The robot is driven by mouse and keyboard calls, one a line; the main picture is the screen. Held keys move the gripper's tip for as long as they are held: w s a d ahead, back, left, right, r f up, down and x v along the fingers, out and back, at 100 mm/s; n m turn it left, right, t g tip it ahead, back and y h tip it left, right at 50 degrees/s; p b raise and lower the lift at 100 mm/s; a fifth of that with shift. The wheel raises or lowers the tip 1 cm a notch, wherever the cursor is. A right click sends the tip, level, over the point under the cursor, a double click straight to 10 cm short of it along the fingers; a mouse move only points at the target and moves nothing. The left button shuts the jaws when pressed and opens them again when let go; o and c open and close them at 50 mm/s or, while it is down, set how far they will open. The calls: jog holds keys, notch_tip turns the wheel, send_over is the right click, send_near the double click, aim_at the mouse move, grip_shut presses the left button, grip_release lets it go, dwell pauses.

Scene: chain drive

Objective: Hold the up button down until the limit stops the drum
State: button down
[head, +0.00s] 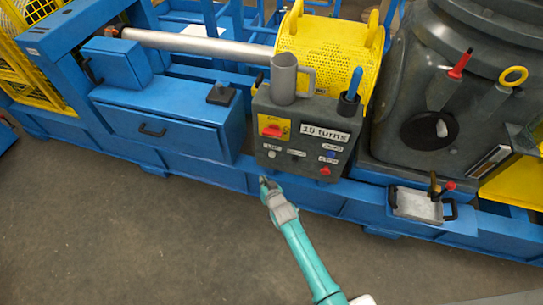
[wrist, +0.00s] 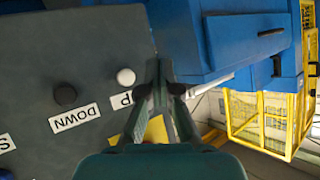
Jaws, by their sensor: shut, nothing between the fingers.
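The grey control panel (head: 282,172) stands on the blue machine frame. Its white button (head: 271,154) sits at the left; in the wrist view the white button (wrist: 126,77) is beside the upside-down "UP" label (wrist: 122,101). My gripper (head: 264,181) is shut and empty, in front of and below the panel's lower left. In the wrist view my gripper (wrist: 160,68) points past the panel's edge, to the right of the white button, apart from it. The drum is probably behind the yellow mesh guard (head: 335,50); its motion cannot be told.
A black button (wrist: 65,94) labelled "DOWN" is beside the white one. The panel also has a red switch (head: 271,131), a blue button (head: 331,154) and a red button (head: 325,171). A grey mug (head: 283,80) stands on top. A blue drawer box (head: 170,128) is left.

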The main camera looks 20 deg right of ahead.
aim_at(272, 154)
jog(key=w+d, duration=0.5)
jog(key=w, duration=0.2)
dwell(0.6)
jog(key=shift+w+d, duration=0.2)
dwell(1.2)
jog(key=shift+w+d, duration=0.2)
jog(key=shift+w+d, duration=0.25)
jog(key=shift+w, duration=0.2)
dwell(4.7)
